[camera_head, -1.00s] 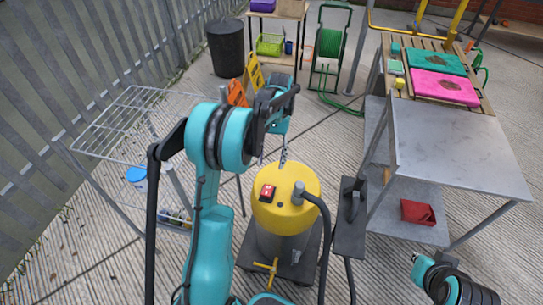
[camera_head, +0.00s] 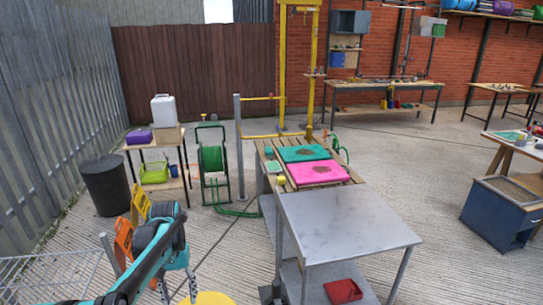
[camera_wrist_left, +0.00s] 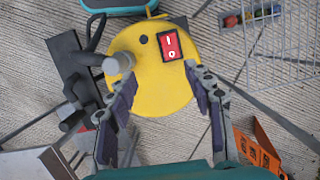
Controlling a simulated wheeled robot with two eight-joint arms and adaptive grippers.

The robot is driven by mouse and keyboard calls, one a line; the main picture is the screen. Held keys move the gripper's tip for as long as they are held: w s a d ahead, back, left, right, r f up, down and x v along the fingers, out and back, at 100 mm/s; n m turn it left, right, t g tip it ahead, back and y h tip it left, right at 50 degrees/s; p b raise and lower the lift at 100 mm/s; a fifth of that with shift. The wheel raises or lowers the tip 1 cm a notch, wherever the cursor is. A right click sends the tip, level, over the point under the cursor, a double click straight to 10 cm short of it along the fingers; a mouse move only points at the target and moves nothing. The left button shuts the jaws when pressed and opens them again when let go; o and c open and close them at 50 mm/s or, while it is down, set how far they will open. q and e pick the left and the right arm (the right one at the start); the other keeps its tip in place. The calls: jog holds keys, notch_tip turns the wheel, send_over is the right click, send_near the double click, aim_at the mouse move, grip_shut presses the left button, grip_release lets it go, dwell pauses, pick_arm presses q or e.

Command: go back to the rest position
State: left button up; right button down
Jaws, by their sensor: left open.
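My left gripper (camera_head: 178,286) shows low in the head view, its arm coming in from the bottom left, with its fingers pointing down. In the left wrist view the two fingers of the left gripper (camera_wrist_left: 158,80) are apart with nothing between them. Below them is the yellow vacuum (camera_wrist_left: 148,95) with its red switch (camera_wrist_left: 170,46). A sliver of the yellow vacuum (camera_head: 210,299) shows at the bottom edge of the head view. My right gripper is not in view.
A wire rack (camera_head: 40,280) is at the lower left, an orange sign (camera_head: 122,240) just behind the left arm. Concrete floor is open at the back right.

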pick_arm(q)
jog(key=s+d+r+m+t, duration=0.1)
jog(key=s+d+t, duration=0.3)
jog(key=s, duration=0.3)
jog(key=s+d+r+m+t, duration=0.1)
jog(key=s+d+r+t, duration=0.1)
jog(key=s+d+t, duration=0.3)
jog(key=shift+s+t, duration=0.3)
jog(key=shift+s, duration=1.05)
jog(key=shift+d+f, duration=0.1)
